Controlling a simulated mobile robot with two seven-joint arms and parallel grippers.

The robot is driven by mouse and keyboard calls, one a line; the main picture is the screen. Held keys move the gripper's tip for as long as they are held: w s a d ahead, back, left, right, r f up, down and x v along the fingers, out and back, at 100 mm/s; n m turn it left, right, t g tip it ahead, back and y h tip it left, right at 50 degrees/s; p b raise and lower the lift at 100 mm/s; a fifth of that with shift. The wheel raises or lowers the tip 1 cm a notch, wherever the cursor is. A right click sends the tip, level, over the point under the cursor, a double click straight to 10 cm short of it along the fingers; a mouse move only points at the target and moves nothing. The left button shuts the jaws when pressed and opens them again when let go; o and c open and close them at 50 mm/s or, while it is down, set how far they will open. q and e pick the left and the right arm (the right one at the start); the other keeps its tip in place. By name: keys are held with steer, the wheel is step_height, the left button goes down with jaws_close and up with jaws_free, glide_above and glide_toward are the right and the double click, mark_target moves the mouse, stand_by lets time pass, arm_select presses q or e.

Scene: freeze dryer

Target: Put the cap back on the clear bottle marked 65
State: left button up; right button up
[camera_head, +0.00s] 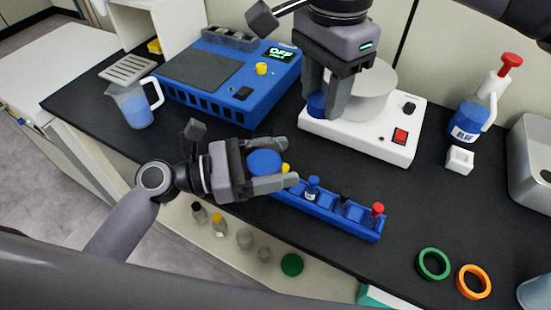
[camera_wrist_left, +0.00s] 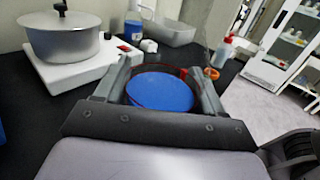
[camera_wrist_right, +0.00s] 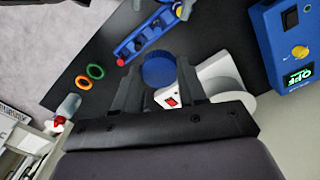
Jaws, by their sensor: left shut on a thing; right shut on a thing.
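My left gripper (camera_head: 288,162) is shut on a round thing with a blue top (camera_head: 264,162), held above the blue rack. In the left wrist view its flat blue face (camera_wrist_left: 160,92) sits inside a darker rim between the fingers. It may be the bottle, but no 65 marking is readable. My right gripper (camera_head: 322,115) points down and is shut on a blue round cap (camera_head: 316,103). In the right wrist view the cap (camera_wrist_right: 159,68) shows a ridged edge. The cap is up and right of the left gripper, apart from its load.
A blue rack (camera_head: 360,226) with small bottles lies below the left gripper. A white heater with a pot (camera_head: 378,142) stands behind the right gripper. A blue device (camera_head: 245,112) and a jug (camera_head: 131,108) stand left. Green (camera_head: 433,264) and orange (camera_head: 473,281) rings lie right.

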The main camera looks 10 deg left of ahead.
mark_target(264, 158)
steer(key=s+a+r+m, duration=0.3)
steer(key=a+r+m, duration=0.1)
steer(key=a, duration=0.3)
steer(key=shift+s+a+r, duration=0.35)
steer(key=shift+s+r, duration=0.05)
steer(key=shift+r, duration=0.05)
steer(key=shift+f, duration=0.1)
steer(key=shift+f, duration=1.9)
steer(key=shift+f, duration=0.9)
steer(key=shift+f, duration=0.6)
